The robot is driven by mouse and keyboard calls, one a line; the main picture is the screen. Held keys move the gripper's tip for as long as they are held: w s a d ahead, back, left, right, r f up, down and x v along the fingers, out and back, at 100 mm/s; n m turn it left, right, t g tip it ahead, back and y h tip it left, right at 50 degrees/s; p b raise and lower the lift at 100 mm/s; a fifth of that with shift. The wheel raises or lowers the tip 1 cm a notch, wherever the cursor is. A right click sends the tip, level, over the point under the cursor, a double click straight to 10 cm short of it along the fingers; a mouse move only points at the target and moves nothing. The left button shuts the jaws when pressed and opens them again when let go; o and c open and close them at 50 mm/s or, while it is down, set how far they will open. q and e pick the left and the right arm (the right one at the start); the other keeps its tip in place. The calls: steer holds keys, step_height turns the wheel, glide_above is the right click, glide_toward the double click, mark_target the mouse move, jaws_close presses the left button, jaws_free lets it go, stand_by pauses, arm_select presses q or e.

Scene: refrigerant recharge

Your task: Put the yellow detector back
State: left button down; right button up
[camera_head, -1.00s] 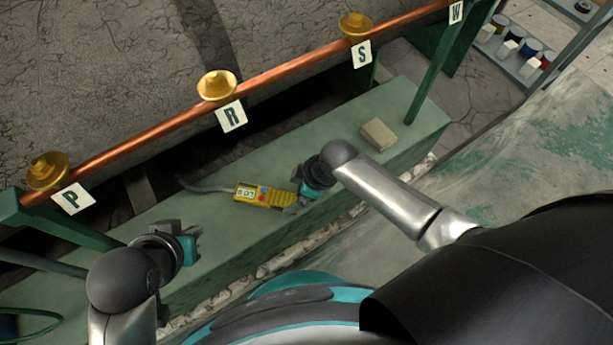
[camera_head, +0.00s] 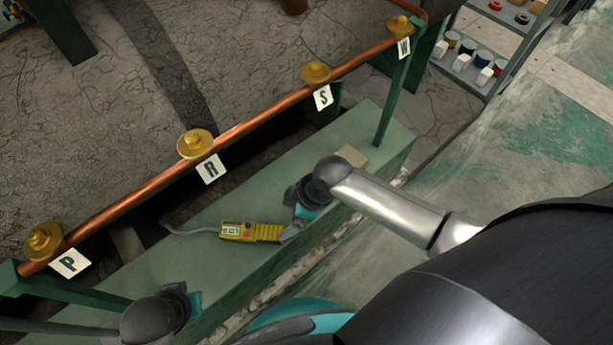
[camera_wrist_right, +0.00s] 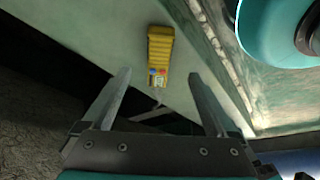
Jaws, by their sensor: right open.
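The yellow detector (camera_head: 250,231) lies on the green ledge (camera_head: 150,272), its grey probe stretching left in the head view. Its small display and coloured buttons face up. My right gripper (camera_head: 292,232) is at the detector's right end in the head view. In the right wrist view, the open jaws (camera_wrist_right: 160,78) are empty, and the detector (camera_wrist_right: 160,50) lies beyond them, between the lines of the two fingers. My left gripper (camera_head: 192,298) is over the ledge at lower left, away from the detector; its jaw opening is unclear.
A copper pipe (camera_head: 258,122) with brass fittings and tags P, R, S and W runs behind the ledge. A beige block (camera_head: 351,156) sits on the ledge beyond my right wrist. A shelf with small cans (camera_head: 467,47) stands at upper right.

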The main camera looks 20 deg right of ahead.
steer(key=s+d+m+t+h, duration=0.1)
steer(key=s+d+m+h, duration=0.3)
steer(key=s+d+m, duration=0.3)
steer(key=s+m, duration=0.2)
steer(key=m, duration=0.1)
steer(key=shift+s+m, duration=0.25)
steer(key=shift+m, duration=0.05)
